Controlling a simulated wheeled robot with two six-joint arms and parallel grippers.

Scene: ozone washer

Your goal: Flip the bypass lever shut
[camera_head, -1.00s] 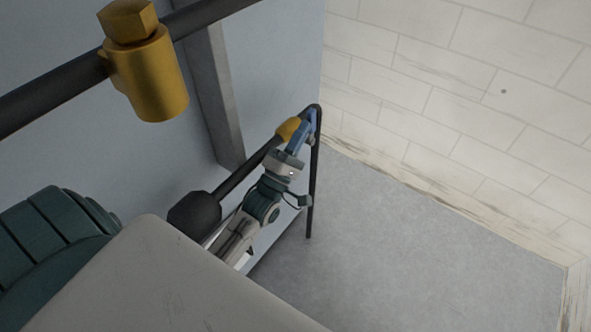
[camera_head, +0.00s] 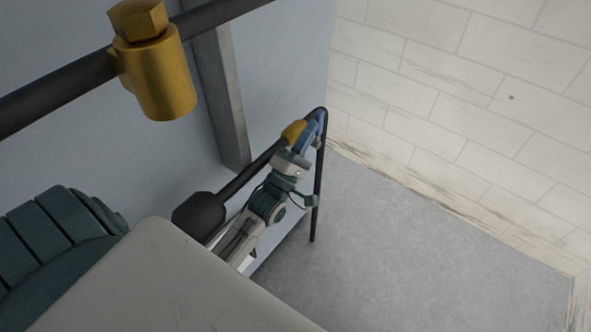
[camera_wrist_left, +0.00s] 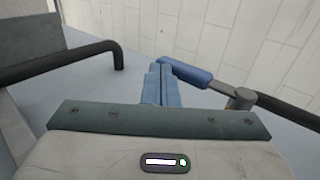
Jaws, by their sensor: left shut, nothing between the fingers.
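The bypass lever has a blue handle (camera_wrist_left: 188,71) on a grey stem, just beyond my fingers in the left wrist view. In the head view a blue piece that looks like its handle (camera_head: 322,118) shows by the bend of the black pipe. My left gripper (camera_wrist_left: 160,72) is shut, with its blue fingers together and nothing between them. Its tips overlap the handle's free end in the left wrist view; I cannot tell whether they touch. In the head view my left gripper (camera_head: 307,138) is small and partly merges with the blue handle. My right gripper is not in view.
A yellow fitting (camera_head: 294,131) sits on the lower black pipe (camera_head: 245,175). A larger yellow fitting (camera_head: 163,80) sits on the upper pipe at the top left. A grey panel stands behind. The floor (camera_head: 430,245) to the right is clear, up to a tiled wall (camera_head: 470,85).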

